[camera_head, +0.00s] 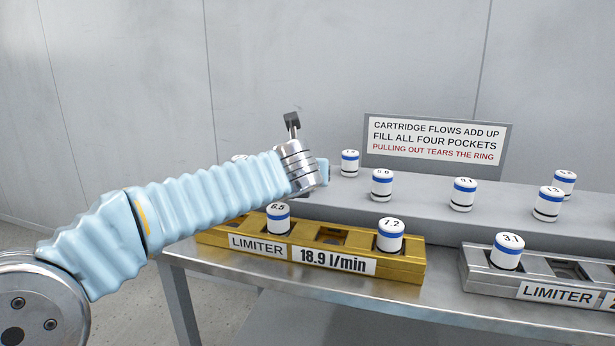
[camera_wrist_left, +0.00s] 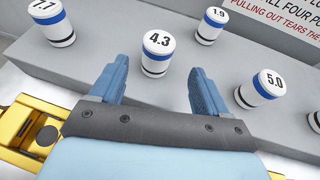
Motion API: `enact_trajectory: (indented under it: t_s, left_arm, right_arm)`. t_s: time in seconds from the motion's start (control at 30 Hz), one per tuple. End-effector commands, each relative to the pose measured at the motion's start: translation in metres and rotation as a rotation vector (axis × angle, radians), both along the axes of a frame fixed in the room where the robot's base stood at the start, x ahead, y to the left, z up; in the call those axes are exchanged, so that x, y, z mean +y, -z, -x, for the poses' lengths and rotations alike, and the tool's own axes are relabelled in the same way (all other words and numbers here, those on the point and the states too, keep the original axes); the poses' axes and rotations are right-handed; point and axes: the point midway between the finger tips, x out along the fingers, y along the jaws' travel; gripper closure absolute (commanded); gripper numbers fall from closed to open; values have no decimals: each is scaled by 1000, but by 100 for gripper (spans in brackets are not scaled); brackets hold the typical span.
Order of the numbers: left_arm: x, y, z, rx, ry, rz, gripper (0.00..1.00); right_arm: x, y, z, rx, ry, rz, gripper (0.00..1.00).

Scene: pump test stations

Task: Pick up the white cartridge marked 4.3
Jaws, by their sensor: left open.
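The white cartridge marked 4.3 (camera_wrist_left: 157,53), with a blue band, stands upright on the grey ledge in the left wrist view. It stands just beyond and between the blue fingertips of my left gripper (camera_wrist_left: 158,68), which is open and empty. I see no contact between them. In the head view my left gripper (camera_head: 321,172) is over the ledge, mostly hidden behind its wrist. The 4.3 cartridge cannot be made out there, and my arm covers that part of the ledge. My right gripper is not in view.
Cartridges 7.7 (camera_wrist_left: 52,22), 1.9 (camera_wrist_left: 212,26) and 5.0 (camera_wrist_left: 260,90) stand around it on the grey ledge (camera_head: 420,198). A gold limiter (camera_head: 411,272) holds cartridges 6.5 (camera_head: 278,218) and 7.2 (camera_head: 391,236). A silver limiter (camera_head: 483,276) holds 3.1 (camera_head: 507,253). A sign (camera_head: 437,143) stands behind.

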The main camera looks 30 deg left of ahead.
Motion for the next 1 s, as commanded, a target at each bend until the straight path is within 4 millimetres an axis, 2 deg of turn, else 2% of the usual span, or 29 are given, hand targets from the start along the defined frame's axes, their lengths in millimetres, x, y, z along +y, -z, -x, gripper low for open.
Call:
enact_trajectory:
  t_s: [0.1,0.27,0.5,0.8,0.83,1.0]
  left_arm:
    - [6,6,-14,0,1,2,24]
    - [12,10,-24,1,-1,1,24]
    - [30,22,-55,1,0,1,24]
    - [33,25,-62,-1,1,2,24]
    - [33,25,-62,-1,1,2,26]
    - [33,25,-62,-1,1,2,52]
  right_arm:
    - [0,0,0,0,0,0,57]
    - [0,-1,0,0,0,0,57]
    - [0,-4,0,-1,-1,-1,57]
    - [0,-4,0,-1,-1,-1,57]
    - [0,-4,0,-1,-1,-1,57]
    - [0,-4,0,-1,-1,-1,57]
